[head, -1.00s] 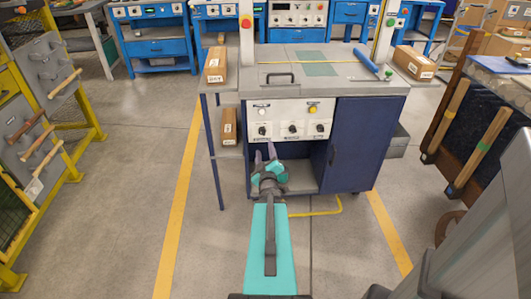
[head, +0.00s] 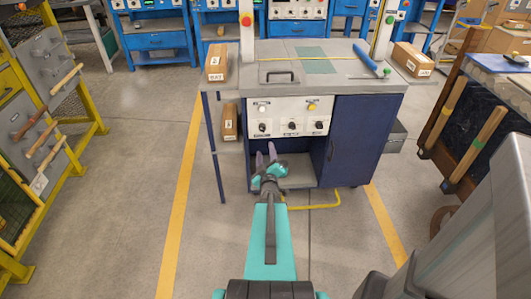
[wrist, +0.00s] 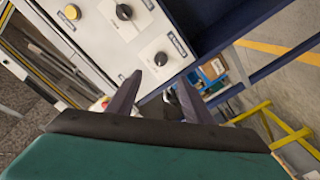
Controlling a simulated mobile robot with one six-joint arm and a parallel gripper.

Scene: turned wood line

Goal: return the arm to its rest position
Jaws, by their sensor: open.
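My teal arm reaches forward from the bottom of the head view. My gripper (head: 265,158) is at its far end, in front of the open lower bay of the workstation. Its two fingers point up and forward with a gap between them. In the wrist view my gripper (wrist: 160,98) shows both dark fingers apart, with nothing between them. The white control panel (wrist: 95,30) with its knobs lies beyond the fingers there. No object is held.
The workstation (head: 357,140) stands ahead, with a side shelf holding cardboard boxes (head: 217,64). A yellow rack (head: 75,125) with wooden handles is at the left. A dark wooden stand (head: 462,115) is at the right. Floor on both sides of my arm is clear.

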